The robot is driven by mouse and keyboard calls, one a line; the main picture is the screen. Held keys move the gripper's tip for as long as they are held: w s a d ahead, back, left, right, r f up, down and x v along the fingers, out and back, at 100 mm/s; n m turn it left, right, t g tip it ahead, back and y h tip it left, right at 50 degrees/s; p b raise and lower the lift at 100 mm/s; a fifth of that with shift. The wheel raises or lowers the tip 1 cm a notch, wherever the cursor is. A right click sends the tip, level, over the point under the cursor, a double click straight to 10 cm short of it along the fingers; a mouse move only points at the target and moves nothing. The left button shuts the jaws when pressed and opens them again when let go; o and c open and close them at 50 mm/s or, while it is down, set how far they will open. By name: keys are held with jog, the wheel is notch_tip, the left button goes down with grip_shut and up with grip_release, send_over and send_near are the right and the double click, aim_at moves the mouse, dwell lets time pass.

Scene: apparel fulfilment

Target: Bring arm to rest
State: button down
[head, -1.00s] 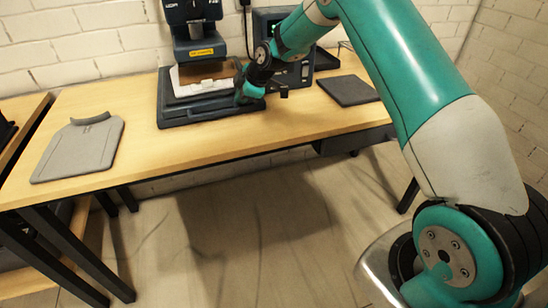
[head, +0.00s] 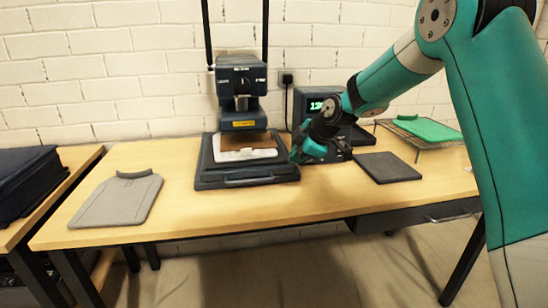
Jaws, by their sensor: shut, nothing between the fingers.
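My arm reaches in from the right in the head view, bent over the wooden table (head: 260,207). My gripper (head: 299,155) is shut and empty. It hangs at the right edge of the heat press (head: 240,175), low over the table. I cannot tell whether it touches the press. The press head is raised above its base. A white piece (head: 245,155) with a brown sheet (head: 224,147) lies on the base under the head.
A grey shirt-shaped board (head: 117,200) lies at the table's left. A dark pad (head: 386,168) lies right of my gripper. A green item (head: 428,129) rests on a wire rack (head: 400,139). A box with a lit display (head: 318,105) stands behind. A dark bag (head: 25,180) sits far left.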

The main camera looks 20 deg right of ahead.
jog(key=s+a+r+m+g+p, duration=0.2)
jog(key=s+a+r, duration=0.35)
jog(key=s, duration=0.25)
jog(key=s+a+r+m+g+p, duration=0.1)
jog(key=s+a+r+p, duration=0.2)
jog(key=s+a+r, duration=0.45)
jog(key=s+a+m+g+p, duration=0.1)
jog(key=s+m+g+p, duration=0.2)
jog(key=s, duration=2)
jog(key=shift+r+m, duration=0.45)
jog(key=shift+m, duration=0.55)
